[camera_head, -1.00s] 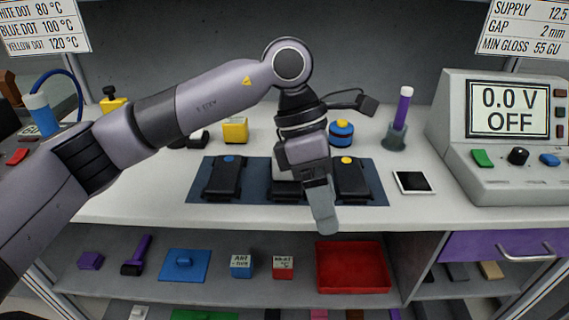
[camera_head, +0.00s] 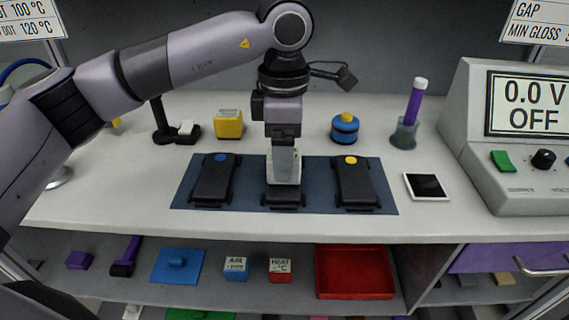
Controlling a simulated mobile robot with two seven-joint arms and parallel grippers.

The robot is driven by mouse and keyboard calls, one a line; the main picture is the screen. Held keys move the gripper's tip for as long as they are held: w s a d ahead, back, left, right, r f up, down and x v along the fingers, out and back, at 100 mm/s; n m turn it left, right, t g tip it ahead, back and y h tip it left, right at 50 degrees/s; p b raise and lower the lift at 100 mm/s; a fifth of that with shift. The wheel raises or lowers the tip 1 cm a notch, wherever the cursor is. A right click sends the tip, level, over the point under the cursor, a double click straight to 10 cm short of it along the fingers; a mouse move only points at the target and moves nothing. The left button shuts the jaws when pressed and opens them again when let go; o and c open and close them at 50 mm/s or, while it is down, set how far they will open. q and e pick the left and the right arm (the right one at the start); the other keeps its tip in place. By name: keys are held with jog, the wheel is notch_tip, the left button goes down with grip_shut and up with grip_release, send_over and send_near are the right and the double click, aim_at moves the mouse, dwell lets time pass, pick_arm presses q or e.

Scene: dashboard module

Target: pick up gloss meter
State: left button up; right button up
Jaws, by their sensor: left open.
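No label in view names the gloss meter. A yellow box with a pale top (camera_head: 229,124) stands behind the mat and may be it, but I cannot tell for sure. My left gripper (camera_head: 284,172) is open and points straight down over the middle black device (camera_head: 284,198) on the dark blue mat (camera_head: 320,172). It hides much of that device, and I cannot tell whether it touches it. Black devices with a blue dot (camera_head: 214,182) and a yellow dot (camera_head: 355,184) lie on either side. My right gripper is not in view.
A blue cylinder with a yellow cap (camera_head: 344,129), a purple tube in a holder (camera_head: 411,112) and a white-framed dark plate (camera_head: 427,186) stand to the right. The 0.0 V supply (camera_head: 520,150) fills the right end. A red tray (camera_head: 353,272) sits on the shelf below.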

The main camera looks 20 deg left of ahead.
aim_at(296, 181)
pick_arm(q)
notch_tip(296, 181, down, 3)
jog(key=c, duration=1.2)
jog(key=shift+w+r, duration=0.1)
jog(key=shift+c, duration=0.2)
